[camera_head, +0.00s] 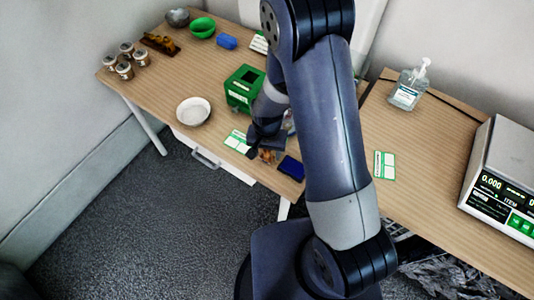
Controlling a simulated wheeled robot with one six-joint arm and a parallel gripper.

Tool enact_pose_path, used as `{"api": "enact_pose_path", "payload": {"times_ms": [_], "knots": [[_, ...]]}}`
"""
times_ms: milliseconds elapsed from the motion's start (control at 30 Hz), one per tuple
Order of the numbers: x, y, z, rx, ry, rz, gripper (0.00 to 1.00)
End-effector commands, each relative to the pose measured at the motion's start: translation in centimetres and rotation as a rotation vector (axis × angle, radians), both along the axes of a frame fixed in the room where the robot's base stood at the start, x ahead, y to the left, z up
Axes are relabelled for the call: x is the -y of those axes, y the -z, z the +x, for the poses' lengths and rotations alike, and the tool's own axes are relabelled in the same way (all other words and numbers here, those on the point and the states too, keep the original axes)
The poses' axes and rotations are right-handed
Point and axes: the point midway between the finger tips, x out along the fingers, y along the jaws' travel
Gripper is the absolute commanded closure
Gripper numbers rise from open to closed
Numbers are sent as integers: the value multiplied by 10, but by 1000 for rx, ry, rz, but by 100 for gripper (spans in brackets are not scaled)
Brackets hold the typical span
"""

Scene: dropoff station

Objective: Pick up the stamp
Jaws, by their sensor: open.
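My gripper (265,149) is low over the front edge of the wooden table, pointing down, with its jaws open. A small brown and orange patterned item (268,156) shows right by the fingertips. A dark blue flat block (291,168) lies just to the right of the gripper, near the table edge. I cannot make out for certain which item is the stamp; part of the area behind the gripper is hidden by my arm.
A green box (244,88) stands behind the gripper, and a white bowl (193,111) is to its left. Green and white cards (384,165) lie on the table (420,150). A sanitizer bottle (409,89) and a scale (505,180) are at right. Several jars (124,70) stand far left.

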Motion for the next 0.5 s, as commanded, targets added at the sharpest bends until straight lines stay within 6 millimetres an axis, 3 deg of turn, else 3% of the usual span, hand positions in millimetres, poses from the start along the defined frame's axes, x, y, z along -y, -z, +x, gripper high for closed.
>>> {"api": "enact_pose_path", "payload": {"times_ms": [367, 500], "knots": [[0, 10, 0, 1, 0, 1, 48], [0, 10, 0, 1, 0, 0, 57]]}}
